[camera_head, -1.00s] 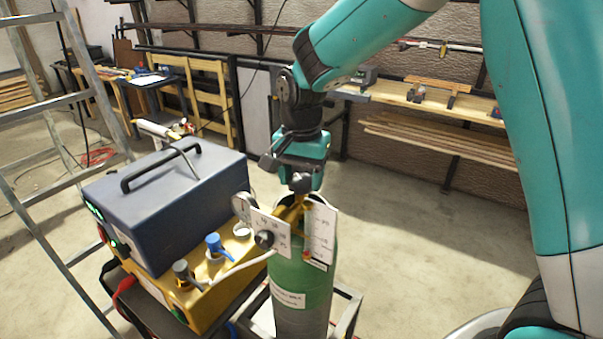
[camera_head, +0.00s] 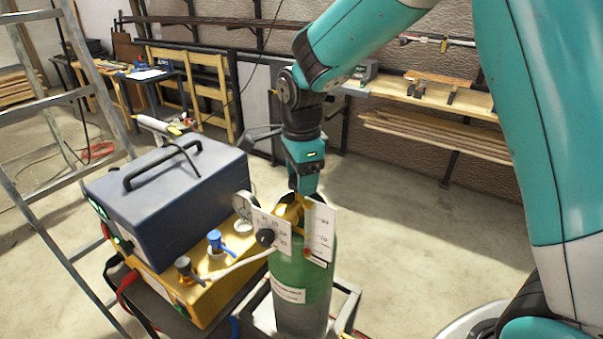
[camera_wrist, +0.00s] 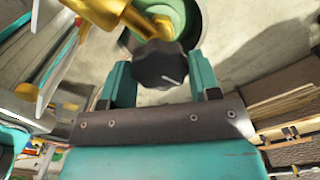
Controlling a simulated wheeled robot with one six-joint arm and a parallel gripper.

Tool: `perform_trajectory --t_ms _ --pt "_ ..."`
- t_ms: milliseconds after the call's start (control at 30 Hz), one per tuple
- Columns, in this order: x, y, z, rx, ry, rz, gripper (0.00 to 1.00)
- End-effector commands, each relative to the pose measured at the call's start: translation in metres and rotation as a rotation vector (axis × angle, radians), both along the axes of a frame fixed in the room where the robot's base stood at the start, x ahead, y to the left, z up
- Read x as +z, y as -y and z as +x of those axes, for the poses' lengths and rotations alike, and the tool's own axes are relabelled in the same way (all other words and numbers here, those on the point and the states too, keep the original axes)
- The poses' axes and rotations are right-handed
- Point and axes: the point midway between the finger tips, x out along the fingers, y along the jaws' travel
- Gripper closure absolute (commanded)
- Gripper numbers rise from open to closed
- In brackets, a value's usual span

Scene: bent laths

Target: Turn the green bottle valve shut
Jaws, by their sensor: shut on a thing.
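The green bottle (camera_head: 303,282) stands upright in the middle of the head view, with a brass valve (camera_head: 289,211) on top. Its shoulder also shows in the wrist view (camera_wrist: 190,16). The valve's black knob (camera_wrist: 160,68) has a pale mark and sits between my teal fingers in the wrist view. My gripper (camera_wrist: 162,82) is shut on this knob. In the head view my gripper (camera_head: 304,190) points down over the bottle top and hides the knob. The brass valve body (camera_wrist: 108,12) runs to the upper left in the wrist view.
Beside the valve are a gauge (camera_head: 242,206), white cards (camera_head: 320,232) and a second black knob (camera_head: 266,237). A dark blue box (camera_head: 170,210) on a yellow unit (camera_head: 212,285) stands close left. A ladder (camera_head: 60,150) stands farther left. The floor right of the bottle is clear.

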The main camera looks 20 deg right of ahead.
Motion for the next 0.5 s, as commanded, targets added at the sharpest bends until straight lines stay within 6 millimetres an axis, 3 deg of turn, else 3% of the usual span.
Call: perform_trajectory --t_ms 500 --pt "0.0020 0.0002 0.0016 -0.147 0.006 0.001 0.67"
